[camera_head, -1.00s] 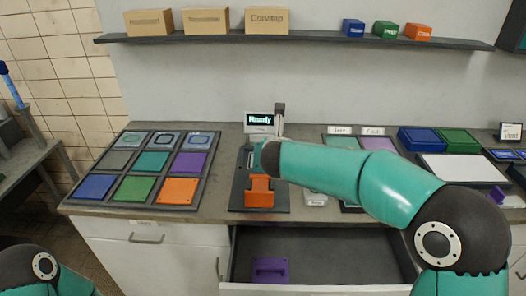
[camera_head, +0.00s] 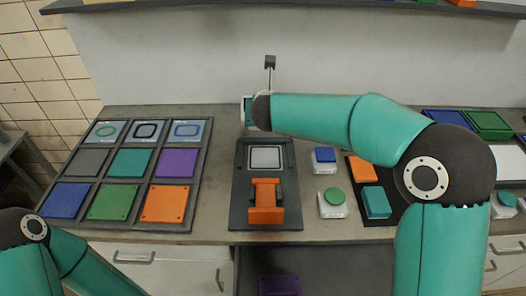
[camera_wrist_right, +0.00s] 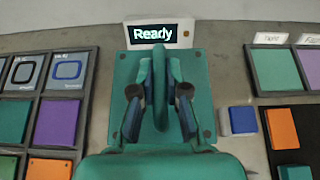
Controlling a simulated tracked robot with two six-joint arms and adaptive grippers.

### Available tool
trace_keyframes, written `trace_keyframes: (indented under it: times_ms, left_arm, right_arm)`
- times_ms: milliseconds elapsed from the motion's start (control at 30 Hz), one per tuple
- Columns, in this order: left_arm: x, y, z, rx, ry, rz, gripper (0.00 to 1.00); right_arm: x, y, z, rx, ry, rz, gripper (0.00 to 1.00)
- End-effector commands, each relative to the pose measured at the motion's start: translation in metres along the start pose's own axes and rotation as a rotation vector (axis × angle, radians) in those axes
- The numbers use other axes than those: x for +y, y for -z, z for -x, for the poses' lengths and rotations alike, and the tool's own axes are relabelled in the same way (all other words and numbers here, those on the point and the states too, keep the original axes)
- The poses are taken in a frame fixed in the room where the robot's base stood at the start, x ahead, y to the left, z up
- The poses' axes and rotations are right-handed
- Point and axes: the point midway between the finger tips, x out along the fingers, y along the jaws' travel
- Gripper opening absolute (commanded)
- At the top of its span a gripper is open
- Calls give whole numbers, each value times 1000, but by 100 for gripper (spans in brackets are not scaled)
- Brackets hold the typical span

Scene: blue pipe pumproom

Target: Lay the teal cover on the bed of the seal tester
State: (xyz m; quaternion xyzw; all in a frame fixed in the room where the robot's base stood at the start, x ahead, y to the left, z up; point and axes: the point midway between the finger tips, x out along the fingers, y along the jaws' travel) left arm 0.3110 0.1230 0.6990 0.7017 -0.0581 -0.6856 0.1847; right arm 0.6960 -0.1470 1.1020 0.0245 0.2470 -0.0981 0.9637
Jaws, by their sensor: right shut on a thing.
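My right gripper (camera_wrist_right: 160,92) is shut on the upright handle of a teal cover (camera_wrist_right: 124,76), a square plate with dark dots at its corners. The seal tester (camera_head: 240,190) has a dark base, a pale grey square bed (camera_head: 266,157) and an orange clamp (camera_head: 265,205) at its near end. The bed shows bare in the head view. There my right wrist hangs over the tester's far side and hides the gripper and cover. In the wrist view the cover blocks the tester, below its "Ready" display (camera_wrist_right: 160,32). My left gripper is out of view.
A tray of coloured tiles (camera_head: 197,190) lies left of the tester. To the right are a blue-topped block (camera_head: 325,158), a green-buttoned block (camera_head: 333,203) and a dark tray with orange and teal pieces (camera_head: 375,203).

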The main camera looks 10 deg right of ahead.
Motion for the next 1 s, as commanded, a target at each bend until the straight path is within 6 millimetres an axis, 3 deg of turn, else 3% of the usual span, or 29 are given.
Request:
trace_keyframes:
  times_ms: [500,767,1000]
  left_arm:
    - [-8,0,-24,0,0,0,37]
    - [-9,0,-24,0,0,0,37]
    - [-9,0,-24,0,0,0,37]
  right_arm:
    - [10,110,-61,2,-13,10,0]
    - [11,128,-71,-2,-14,8,0]
    - [11,156,-86,1,-14,10,0]
